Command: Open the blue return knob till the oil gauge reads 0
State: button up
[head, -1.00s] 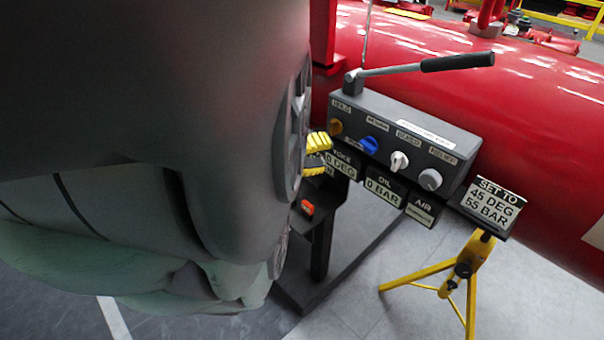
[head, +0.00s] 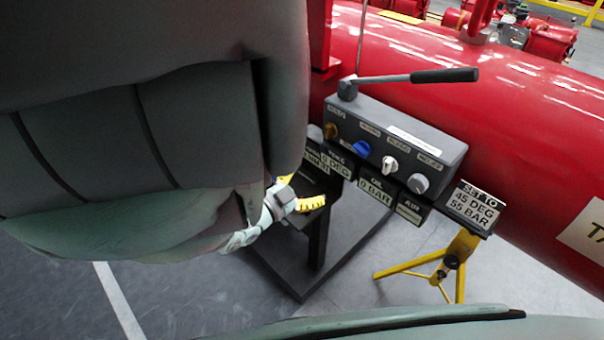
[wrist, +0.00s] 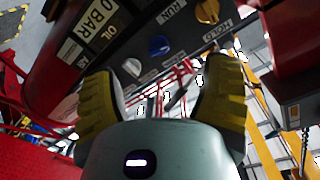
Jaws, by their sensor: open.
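The blue return knob (head: 361,148) sits on the sloped face of the grey control box (head: 440,152), second from the left. It also shows in the wrist view (wrist: 159,45), ahead of and between the fingers. The oil gauge (head: 377,190) below the box reads 0 BAR; in the wrist view it (wrist: 97,17) appears rotated. My gripper (head: 298,192) has yellow fingers and is below and left of the knobs, clear of them. In the wrist view my gripper (wrist: 160,75) is open, with nothing held between the fingers. Part of it is hidden behind my arm in the head view.
An orange knob (head: 331,131), a white knob (head: 390,164) and a grey knob (head: 418,183) flank the blue one. A pump lever (head: 420,77) extends above the box. A sign (head: 474,206) reading 45 DEG, 55 BAR stands on a yellow tripod (head: 455,262) at right.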

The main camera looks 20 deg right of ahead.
aim_at(358, 153)
jog(key=s+r+n+p, duration=0.1)
jog(key=s+r+n, duration=0.2)
jog(key=n, duration=0.1)
jog(key=shift+t, duration=0.3)
jog(key=b+x, duration=0.1)
jog(key=x, duration=0.3)
jog(key=b+x, duration=0.1)
jog(key=x, duration=0.4)
jog(key=b+x, duration=0.1)
jog(key=x, duration=0.4)
jog(key=shift+s+d+f+b, duration=0.1)
jog(key=shift+s+f+b, duration=0.2)
jog(key=shift+b, duration=0.05)
jog(key=shift+x, duration=1.1)
jog(key=c, duration=1.2)
